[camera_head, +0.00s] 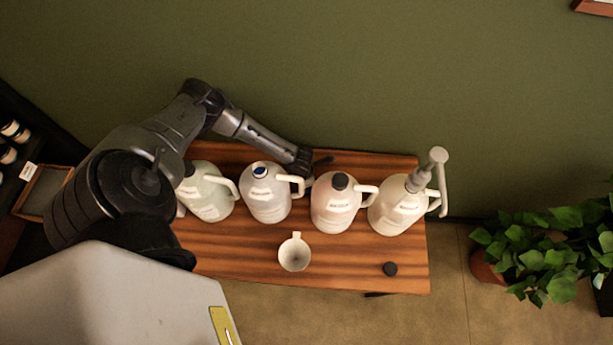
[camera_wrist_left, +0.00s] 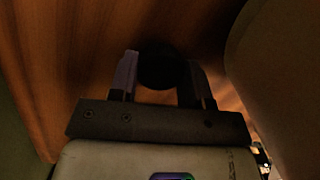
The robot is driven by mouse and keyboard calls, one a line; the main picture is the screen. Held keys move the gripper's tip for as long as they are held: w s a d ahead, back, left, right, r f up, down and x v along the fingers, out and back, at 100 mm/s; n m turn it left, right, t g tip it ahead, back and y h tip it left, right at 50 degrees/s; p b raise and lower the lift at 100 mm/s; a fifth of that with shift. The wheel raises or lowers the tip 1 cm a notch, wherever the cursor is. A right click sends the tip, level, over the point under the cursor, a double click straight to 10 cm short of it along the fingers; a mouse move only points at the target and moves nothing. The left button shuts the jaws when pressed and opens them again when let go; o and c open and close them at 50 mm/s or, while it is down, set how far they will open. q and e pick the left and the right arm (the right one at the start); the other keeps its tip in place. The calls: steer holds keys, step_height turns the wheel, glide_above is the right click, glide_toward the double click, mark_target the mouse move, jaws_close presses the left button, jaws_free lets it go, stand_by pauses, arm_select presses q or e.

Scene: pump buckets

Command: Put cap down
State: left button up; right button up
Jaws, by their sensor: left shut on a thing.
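My left gripper (camera_head: 322,160) is at the back of the wooden table, behind the gap between the second and third bottles. In the left wrist view its fingers (camera_wrist_left: 161,75) are shut on a round black cap (camera_wrist_left: 161,62). The wood shows close behind the cap; I cannot tell whether the cap touches it. The head view does not show this cap clearly. The second bottle (camera_head: 267,205) has an open neck with a blue inside. Another black cap (camera_head: 390,269) lies on the table's front right. My right gripper is not in view.
On the table (camera_head: 230,258) stand a greenish bottle (camera_head: 209,200), a pinkish bottle (camera_head: 335,207) with a dark cap, and a white bottle (camera_head: 398,212) with a pump (camera_head: 438,157). A white funnel-like cup (camera_head: 294,253) sits in front. A plant (camera_head: 550,250) is at right.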

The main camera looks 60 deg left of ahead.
arm_select(q)
steer(key=shift+a+f, duration=0.1)
steer(key=shift+f, duration=0.35)
steer(key=o, duration=0.6)
steer(key=shift+s, duration=0.1)
steer(key=o, duration=0.4)
steer(key=shift+s+f+b, duration=0.1)
steer(key=shift+f+b, duration=0.05)
steer(key=shift+b, duration=0.15)
steer(key=r, duration=0.9)
steer(key=s+r, duration=0.1)
steer(key=r, duration=0.3)
steer(key=shift+r, duration=0.3)
